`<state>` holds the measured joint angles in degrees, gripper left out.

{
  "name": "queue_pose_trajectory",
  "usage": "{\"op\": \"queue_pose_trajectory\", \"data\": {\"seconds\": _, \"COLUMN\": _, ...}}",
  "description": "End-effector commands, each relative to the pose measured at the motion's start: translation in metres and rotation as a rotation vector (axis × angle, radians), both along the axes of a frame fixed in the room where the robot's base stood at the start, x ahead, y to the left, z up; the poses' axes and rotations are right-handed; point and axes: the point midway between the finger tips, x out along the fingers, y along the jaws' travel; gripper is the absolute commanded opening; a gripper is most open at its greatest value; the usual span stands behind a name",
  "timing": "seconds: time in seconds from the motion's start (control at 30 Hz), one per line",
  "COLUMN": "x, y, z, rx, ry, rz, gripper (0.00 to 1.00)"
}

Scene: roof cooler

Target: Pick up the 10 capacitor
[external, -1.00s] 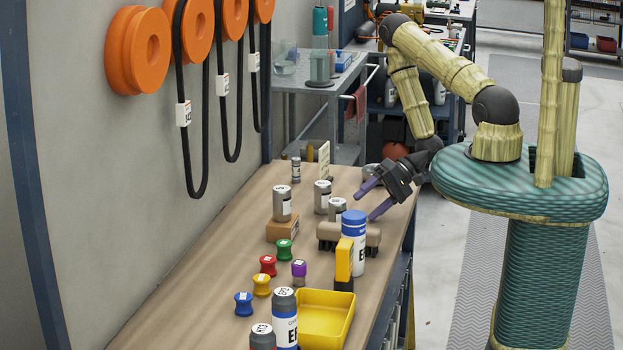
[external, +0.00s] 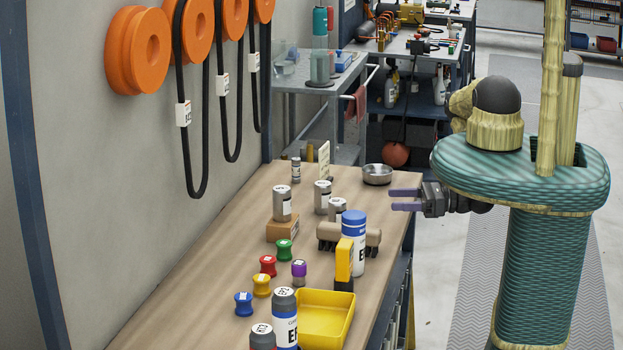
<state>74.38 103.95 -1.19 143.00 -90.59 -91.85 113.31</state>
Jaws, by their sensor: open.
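Several grey cylinders with white labels, which look like capacitors, stand on the workbench (external: 205,275). One cylinder (external: 282,204) stands upright on a brown block (external: 283,229). A smaller cylinder (external: 296,171) stands farther back. The labels are too small to tell which one is the 10 capacitor. My gripper (external: 403,199) is open and empty at the bench's right edge, its purple fingers pointing left, right of the cylinders and apart from them.
A metal bowl (external: 377,175) stands at the back right. A blue-capped bottle (external: 354,247), a yellow-and-black item (external: 344,262) and a yellow bin (external: 326,318) line the right side. Coloured spools (external: 262,285) stand mid-bench. The bench's left front is clear.

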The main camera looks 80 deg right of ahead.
Motion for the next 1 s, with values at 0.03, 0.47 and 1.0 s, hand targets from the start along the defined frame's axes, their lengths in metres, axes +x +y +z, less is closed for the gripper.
{"op": "queue_pose_trajectory", "data": {"seconds": 0.03, "x": 0.0, "y": 0.0, "z": 0.0, "rx": 0.003, "ry": 0.0, "rz": -0.001, "gripper": 0.65}}
{"op": "queue_pose_trajectory", "data": {"seconds": 0.47, "x": 0.019, "y": 0.006, "z": 0.001, "rx": -0.004, "ry": -0.002, "rz": 0.006, "gripper": 0.65}}
{"op": "queue_pose_trajectory", "data": {"seconds": 1.0, "x": 0.109, "y": 0.03, "z": 0.001, "rx": -0.007, "ry": -0.002, "rz": 0.007, "gripper": 0.65}}
